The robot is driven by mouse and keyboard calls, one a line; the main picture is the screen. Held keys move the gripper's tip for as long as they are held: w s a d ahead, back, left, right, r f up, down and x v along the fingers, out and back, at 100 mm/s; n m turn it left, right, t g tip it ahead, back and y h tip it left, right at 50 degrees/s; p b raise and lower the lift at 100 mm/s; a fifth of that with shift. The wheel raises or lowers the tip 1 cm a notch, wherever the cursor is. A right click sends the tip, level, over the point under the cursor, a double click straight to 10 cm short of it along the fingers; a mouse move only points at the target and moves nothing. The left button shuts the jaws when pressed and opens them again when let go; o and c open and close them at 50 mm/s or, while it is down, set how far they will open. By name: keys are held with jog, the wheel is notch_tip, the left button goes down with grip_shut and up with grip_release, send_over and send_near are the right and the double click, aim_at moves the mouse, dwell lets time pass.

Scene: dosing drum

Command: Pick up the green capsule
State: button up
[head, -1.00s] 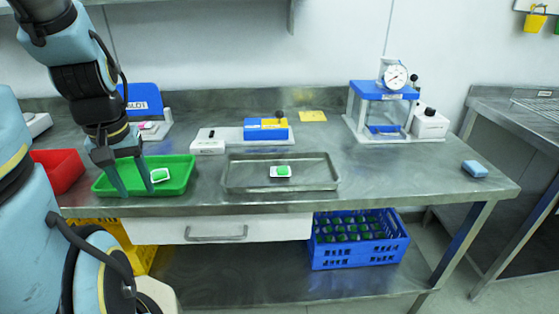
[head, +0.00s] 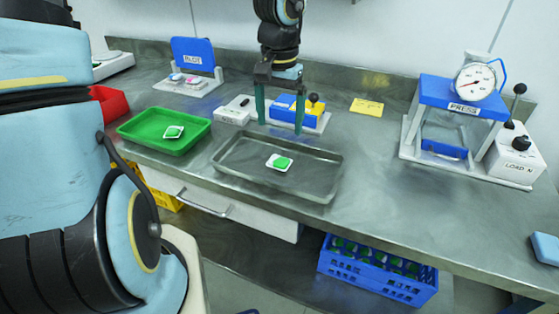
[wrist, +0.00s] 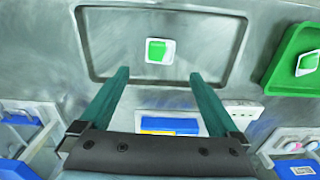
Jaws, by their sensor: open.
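A green capsule (head: 283,163) rests on a small white holder in the grey metal tray (head: 318,193). It also shows in the wrist view (wrist: 157,50), beyond my fingertips. Another green capsule (head: 173,131) lies on a white holder in the green tray (head: 140,127); the wrist view shows it at the right edge (wrist: 310,62). My gripper (head: 279,128) is open and empty, with its fingers pointing down near the back edge of the metal tray. It stands apart from both capsules.
A blue and yellow device (head: 296,112) stands close behind my gripper. The blue press with a gauge (head: 462,95) is at the right. A blue stand (head: 195,56) is at the back left. A blue crate (head: 376,270) sits on the lower shelf.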

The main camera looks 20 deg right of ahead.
send_over(279, 160)
jog(key=f, duration=0.5)
jog(key=shift+s+d+f, duration=0.1)
jog(key=shift+s+d, duration=0.05)
jog(key=shift+d, duration=0.1)
jog(key=shift+a+f, duration=0.2)
jog(key=shift+f, duration=2.5)
jog(key=c, duration=1.4)
